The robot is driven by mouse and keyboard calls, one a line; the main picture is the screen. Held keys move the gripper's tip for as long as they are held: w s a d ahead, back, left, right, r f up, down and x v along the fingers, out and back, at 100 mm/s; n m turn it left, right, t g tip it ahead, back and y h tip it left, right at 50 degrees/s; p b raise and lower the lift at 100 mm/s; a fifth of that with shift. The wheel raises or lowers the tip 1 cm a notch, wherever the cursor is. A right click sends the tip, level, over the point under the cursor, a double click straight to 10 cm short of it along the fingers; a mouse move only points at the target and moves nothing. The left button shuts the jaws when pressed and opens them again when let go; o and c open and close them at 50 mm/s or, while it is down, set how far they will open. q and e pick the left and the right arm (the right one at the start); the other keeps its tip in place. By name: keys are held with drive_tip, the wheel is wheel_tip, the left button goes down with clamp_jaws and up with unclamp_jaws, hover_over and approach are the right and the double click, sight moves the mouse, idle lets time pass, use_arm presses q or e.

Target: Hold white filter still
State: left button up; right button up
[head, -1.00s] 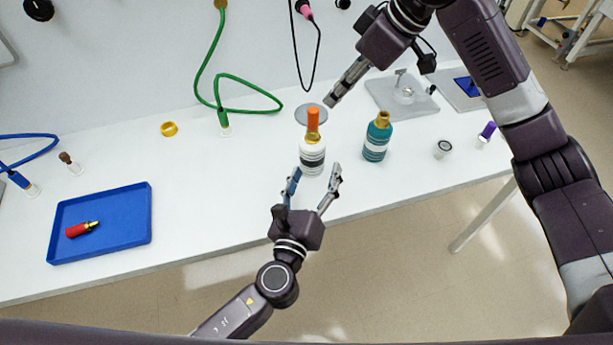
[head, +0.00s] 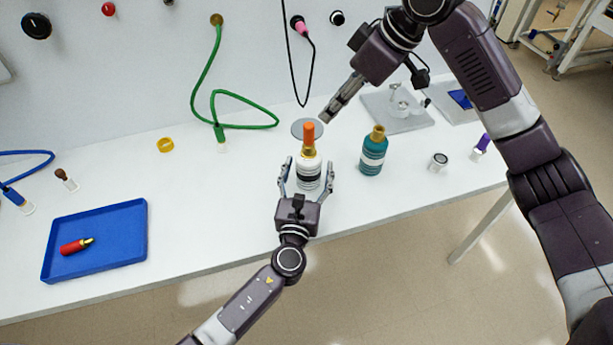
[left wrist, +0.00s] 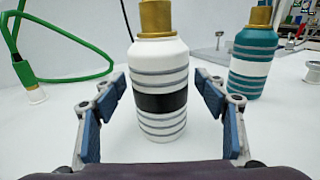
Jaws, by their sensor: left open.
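The white filter (head: 309,176) stands upright on the white table, with grey bands, one black band, a gold collar and an orange top. It also fills the middle of the left wrist view (left wrist: 160,75), where its top is cut off. My left gripper (head: 307,174) is open, with one finger on each side of the filter's body. In the left wrist view, gaps show between the blue finger pads and the filter. My right gripper (head: 327,116) is above and behind the filter, to the right of its orange top. Whether its jaws are open cannot be made out.
A teal bottle (head: 373,155) stands right of the filter. A grey disc (head: 299,126) lies behind it. A blue tray (head: 130,225) holds a red item (head: 73,247).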

use_arm(q)
drive_tip(key=shift+w, duration=0.1)
drive_tip(key=c, duration=1.5)
drive_tip(key=shift+o, duration=0.2)
